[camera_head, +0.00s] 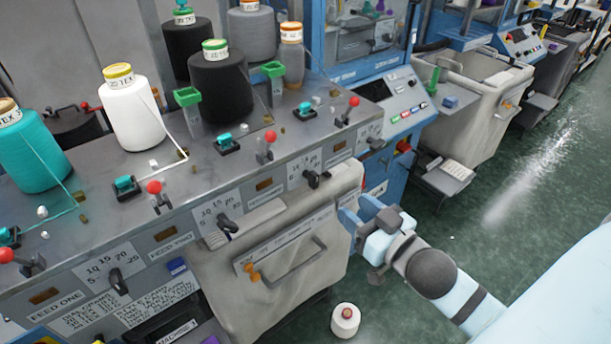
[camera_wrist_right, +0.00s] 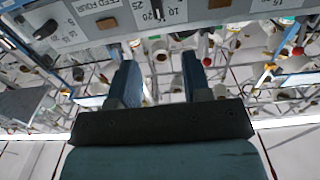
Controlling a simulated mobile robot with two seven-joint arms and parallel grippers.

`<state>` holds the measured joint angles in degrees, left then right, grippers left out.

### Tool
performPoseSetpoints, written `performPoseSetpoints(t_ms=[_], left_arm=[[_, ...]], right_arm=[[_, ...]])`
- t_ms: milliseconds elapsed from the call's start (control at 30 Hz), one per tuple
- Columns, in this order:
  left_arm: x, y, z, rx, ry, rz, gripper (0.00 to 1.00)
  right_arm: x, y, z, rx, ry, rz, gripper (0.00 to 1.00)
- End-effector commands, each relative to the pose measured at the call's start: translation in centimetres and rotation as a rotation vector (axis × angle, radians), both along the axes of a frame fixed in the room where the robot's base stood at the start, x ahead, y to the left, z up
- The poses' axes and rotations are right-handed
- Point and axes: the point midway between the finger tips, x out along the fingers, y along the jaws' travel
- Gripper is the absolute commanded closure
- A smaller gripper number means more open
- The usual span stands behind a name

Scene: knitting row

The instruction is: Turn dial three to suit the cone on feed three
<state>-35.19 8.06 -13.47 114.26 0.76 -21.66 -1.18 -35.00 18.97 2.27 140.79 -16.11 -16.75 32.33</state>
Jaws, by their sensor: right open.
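Dial three (camera_head: 312,178) is a dark knob on a white number plate on the machine's sloping front, third from the left; its exact pointing is too small to read. The cone on feed three (camera_head: 222,88) is black with a green top and a white band, whose print I cannot read surely. My right gripper (camera_head: 360,215) is open and empty, below and right of dial three and apart from it. In the right wrist view its two blue fingers (camera_wrist_right: 157,80) are spread, with a number plate (camera_wrist_right: 160,12) beyond them and a "FEED FOUR" label (camera_wrist_right: 97,22) left of that plate. My left gripper is out of view.
Teal (camera_head: 36,150) and white (camera_head: 133,112) cones stand left of the black one. Other dials (camera_head: 228,225) and red-knobbed levers (camera_head: 265,145) line the front. A handled fabric-covered bin (camera_head: 285,285) stands below. A small cone (camera_head: 345,320) is on the green floor.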

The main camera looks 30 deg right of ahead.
Motion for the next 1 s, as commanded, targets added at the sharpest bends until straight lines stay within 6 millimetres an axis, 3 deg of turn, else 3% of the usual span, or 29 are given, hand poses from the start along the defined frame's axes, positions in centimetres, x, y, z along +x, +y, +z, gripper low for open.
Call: performPoseSetpoints(t_ms=[600, 800, 1000], left_arm=[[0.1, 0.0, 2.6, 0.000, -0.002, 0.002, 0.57], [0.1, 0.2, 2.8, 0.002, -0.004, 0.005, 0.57], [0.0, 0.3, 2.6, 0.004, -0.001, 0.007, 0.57]], right_arm=[[10.8, 0.9, 0.2, -0.002, 0.000, 0.000, 0.56], [12.5, 1.0, 0.1, -0.001, 0.000, 0.000, 0.56], [12.9, 1.0, 0.0, -0.001, 0.002, 0.000, 0.56]])
